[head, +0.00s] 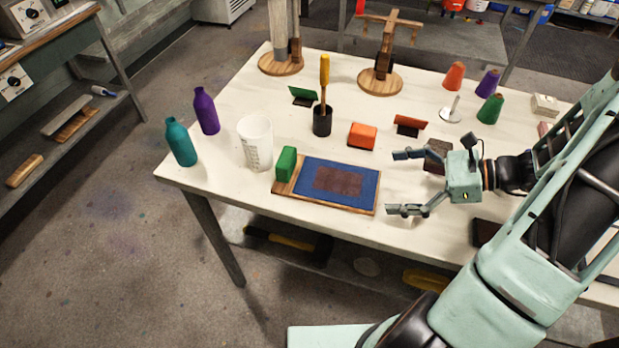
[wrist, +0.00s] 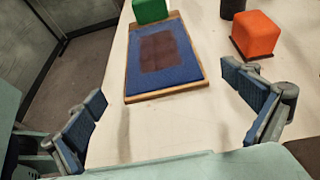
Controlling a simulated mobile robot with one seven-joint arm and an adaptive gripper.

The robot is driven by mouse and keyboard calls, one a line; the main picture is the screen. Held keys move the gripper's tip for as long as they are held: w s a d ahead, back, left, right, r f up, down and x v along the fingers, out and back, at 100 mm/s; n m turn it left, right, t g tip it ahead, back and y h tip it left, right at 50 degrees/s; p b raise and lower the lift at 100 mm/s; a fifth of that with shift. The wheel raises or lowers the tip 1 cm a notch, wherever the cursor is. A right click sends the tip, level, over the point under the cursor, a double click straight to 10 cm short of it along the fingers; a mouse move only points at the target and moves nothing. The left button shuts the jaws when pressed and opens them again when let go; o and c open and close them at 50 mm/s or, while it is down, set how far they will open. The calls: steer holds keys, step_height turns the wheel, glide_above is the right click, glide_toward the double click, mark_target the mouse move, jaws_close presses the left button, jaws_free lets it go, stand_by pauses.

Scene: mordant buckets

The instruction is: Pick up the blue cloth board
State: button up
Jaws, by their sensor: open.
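The blue cloth board (head: 361,194) lies flat near the front edge of the white table. It is a wooden board covered in blue cloth with a dark brown patch in the middle. A green block (head: 286,164) stands at its left end. My gripper (head: 398,183) is open and empty, to the right of the board and apart from it. In the wrist view the board (wrist: 187,77) lies ahead, between and beyond the two open fingers (wrist: 168,112). Nothing hides the board's near end there.
On the white table (head: 230,182), an orange block (head: 362,136) and a dark cup (head: 322,120) holding a yellow-handled tool stand behind the board. A white measuring beaker (head: 256,143), a purple bottle (head: 206,111) and a teal bottle (head: 181,142) stand to the left. Bare tabletop lies between gripper and board.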

glide_toward(336, 181)
steer(key=shift+w+a+f, duration=0.1)
steer(key=shift+a+f, duration=0.5)
steer(key=shift+a, duration=0.05)
steer(key=p+x, duration=0.1)
steer(key=x, duration=0.5)
steer(key=shift+w+a+r, duration=0.1)
steer(key=shift+w+a, duration=0.05)
steer(key=shift+a, duration=0.1)
steer(key=c, duration=1)
